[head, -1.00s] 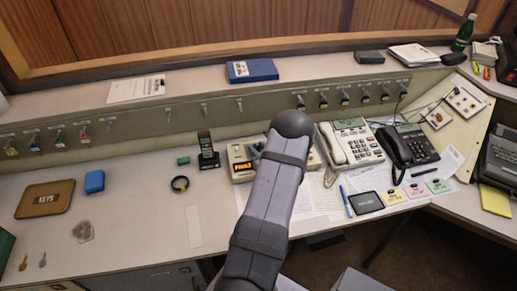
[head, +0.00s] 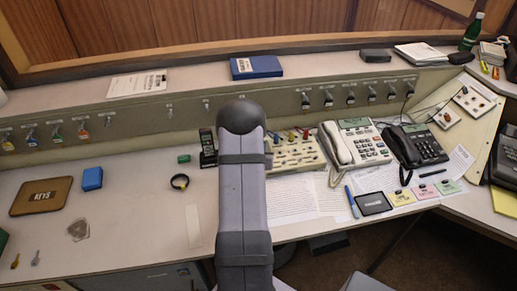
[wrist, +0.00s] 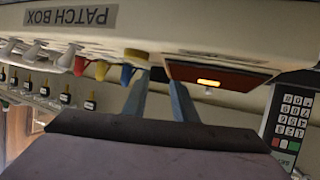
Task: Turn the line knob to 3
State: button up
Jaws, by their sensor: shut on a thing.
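The cream patch box (head: 292,157) stands on the desk, with its left part hidden behind my arm in the head view. In the wrist view the patch box (wrist: 163,28) appears upside down, with coloured levers and a dark red panel (wrist: 225,73) with a small lit orange display. My gripper (wrist: 159,78) is at the box face beside this panel, its two blue-grey fingers a little apart and shut on the line knob. The knob itself is hidden between the fingertips, so its pointer and number cannot be read. My gripper is hidden in the head view.
A white desk phone (head: 354,144) and a black phone (head: 415,146) stand right of the box. Papers (head: 290,200) lie in front.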

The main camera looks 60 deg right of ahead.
dwell(0.4)
jog(key=o, duration=1)
jog(key=shift+o, duration=0.2)
jog(key=shift+b+v, duration=0.65)
jog(key=shift+v, duration=3.05)
